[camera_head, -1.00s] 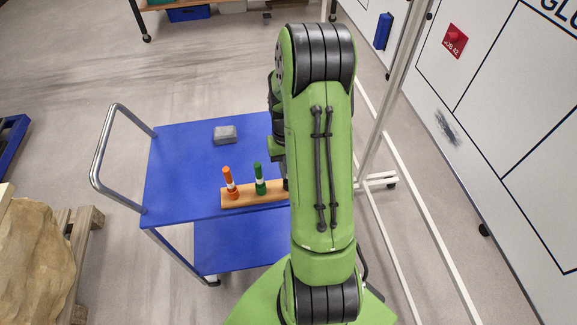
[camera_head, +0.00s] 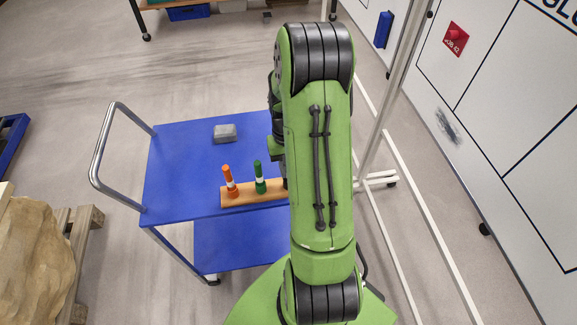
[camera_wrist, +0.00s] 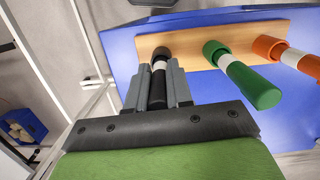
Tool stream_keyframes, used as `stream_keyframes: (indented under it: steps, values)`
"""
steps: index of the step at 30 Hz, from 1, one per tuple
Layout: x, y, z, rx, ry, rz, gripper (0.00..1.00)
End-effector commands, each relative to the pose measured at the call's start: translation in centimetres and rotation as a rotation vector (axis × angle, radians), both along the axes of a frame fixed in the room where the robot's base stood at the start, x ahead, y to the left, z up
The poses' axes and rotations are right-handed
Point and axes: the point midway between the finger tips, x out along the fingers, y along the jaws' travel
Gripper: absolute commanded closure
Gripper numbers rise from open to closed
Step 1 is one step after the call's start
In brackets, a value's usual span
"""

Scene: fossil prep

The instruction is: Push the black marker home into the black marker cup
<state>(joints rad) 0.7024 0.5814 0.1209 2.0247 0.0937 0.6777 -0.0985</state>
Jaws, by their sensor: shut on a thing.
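In the wrist view the black marker (camera_wrist: 158,84), with a white band, stands between the two fingers of my gripper (camera_wrist: 160,88), which is shut on it. Its far end meets the black marker cup (camera_wrist: 161,54) on the wooden holder (camera_wrist: 184,35). How deep the marker sits in the cup cannot be told. In the head view my arm hides the gripper and the black marker; the holder's left part (camera_head: 233,203) shows.
A green marker (camera_head: 259,176) and an orange marker (camera_head: 228,178) stand in the holder beside the black one. A grey block (camera_head: 224,133) lies on the blue cart top (camera_head: 180,165). A white board frame (camera_head: 385,110) stands close on the right.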

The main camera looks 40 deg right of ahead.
Motion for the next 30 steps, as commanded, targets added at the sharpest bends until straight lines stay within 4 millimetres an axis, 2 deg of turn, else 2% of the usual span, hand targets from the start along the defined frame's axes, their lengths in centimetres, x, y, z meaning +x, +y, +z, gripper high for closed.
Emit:
stream_keyframes:
  steps: [7, 8, 12, 14, 23, 30]
  values:
    - [0.0, 0.0, 0.1, 0.000, 0.000, -0.001, 1.00]
    - [0.0, 0.0, 0.1, 0.000, 0.000, -0.001, 0.78]
    - [0.0, 0.0, 0.1, 0.000, 0.000, 0.000, 0.57]
    - [0.0, 0.0, 0.1, 0.000, 0.000, 0.000, 0.50]
    - [0.0, 0.0, 0.5, -0.001, -0.001, 0.000, 0.50]
    - [0.0, 0.0, 4.7, -0.001, 0.000, 0.001, 0.50]
